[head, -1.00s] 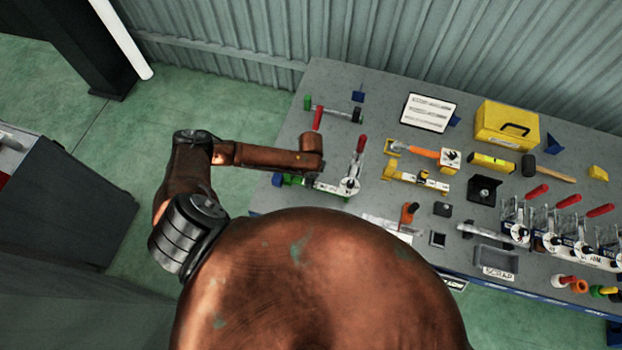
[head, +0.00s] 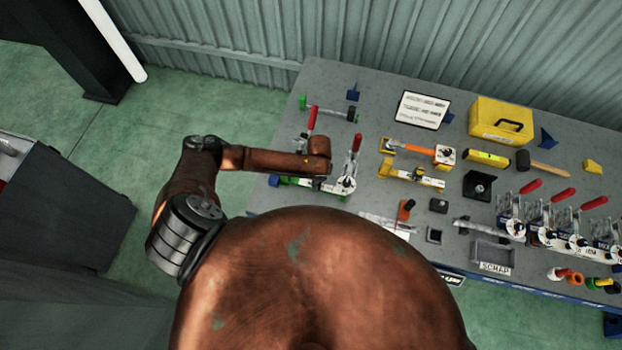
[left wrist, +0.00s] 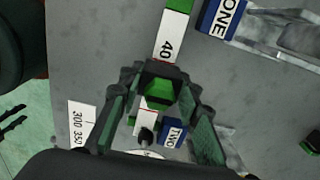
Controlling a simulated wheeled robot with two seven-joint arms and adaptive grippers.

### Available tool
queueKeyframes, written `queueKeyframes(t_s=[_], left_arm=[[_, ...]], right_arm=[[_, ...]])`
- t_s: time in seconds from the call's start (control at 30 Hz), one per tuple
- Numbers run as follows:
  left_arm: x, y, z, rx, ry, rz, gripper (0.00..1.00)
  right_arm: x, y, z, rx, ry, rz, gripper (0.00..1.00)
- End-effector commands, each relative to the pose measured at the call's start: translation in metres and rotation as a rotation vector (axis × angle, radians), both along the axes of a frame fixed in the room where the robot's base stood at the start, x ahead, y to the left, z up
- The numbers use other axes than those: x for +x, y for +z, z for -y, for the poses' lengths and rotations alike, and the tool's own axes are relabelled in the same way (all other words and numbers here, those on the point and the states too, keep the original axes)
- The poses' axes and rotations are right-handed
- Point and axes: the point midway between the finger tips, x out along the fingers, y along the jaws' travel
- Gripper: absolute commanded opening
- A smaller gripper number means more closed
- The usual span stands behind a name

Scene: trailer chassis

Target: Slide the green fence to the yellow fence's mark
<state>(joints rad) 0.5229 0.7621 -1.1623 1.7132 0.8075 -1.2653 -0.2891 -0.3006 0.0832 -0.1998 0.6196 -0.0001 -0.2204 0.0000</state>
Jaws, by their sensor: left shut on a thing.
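My left gripper (left wrist: 158,98) is closed around a green block, which I take to be part of the green fence (left wrist: 160,88), in the left wrist view. A white strip marked 40 with a green end lies just beyond it. In the head view, green parts of the fence (head: 290,182) show at the bench's left edge, beside a red-handled clamp (head: 347,184). My left arm's end hangs over them and hides the fingertips. The yellow fence (head: 412,176) lies to the right, apart from the gripper. Its mark cannot be made out. My right gripper is not in view.
Blue blocks marked TWO (left wrist: 173,132) and ONE (left wrist: 224,18) sit close to the left gripper. A second red-handled tool (head: 312,118) stands behind. An orange-handled tool (head: 412,148), yellow box (head: 500,120) and several clamps crowd the bench further right.

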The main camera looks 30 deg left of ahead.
Motion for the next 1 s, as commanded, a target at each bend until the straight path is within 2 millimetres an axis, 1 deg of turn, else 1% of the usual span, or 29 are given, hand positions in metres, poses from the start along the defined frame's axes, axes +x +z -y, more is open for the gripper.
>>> queueKeyframes(t_s=[0.17, 0.2, 0.43, 0.63, 0.77, 0.87, 1.0], left_arm=[[0.0, 0.0, 0.001, -0.005, -0.001, 0.002, 0.0], [0.0, 0.0, 0.001, -0.005, -0.001, 0.002, 0.33], [0.0, 0.0, 0.0, -0.003, 0.0, 0.002, 0.49], [0.0, 0.0, -0.001, -0.002, 0.0, 0.001, 0.49], [0.0, 0.003, 0.0, -0.002, 0.0, 0.001, 0.49], [0.001, 0.012, -0.001, -0.001, 0.0, 0.002, 0.49], [0.001, 0.038, 0.0, -0.002, -0.001, 0.004, 0.49]], right_arm=[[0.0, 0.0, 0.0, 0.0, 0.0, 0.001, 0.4], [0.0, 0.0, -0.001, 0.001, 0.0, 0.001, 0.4], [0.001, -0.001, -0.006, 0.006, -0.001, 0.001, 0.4], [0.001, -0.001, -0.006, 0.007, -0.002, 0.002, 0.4], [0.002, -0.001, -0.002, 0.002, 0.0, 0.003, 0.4], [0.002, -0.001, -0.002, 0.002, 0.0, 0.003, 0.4], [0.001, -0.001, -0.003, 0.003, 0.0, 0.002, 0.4]])
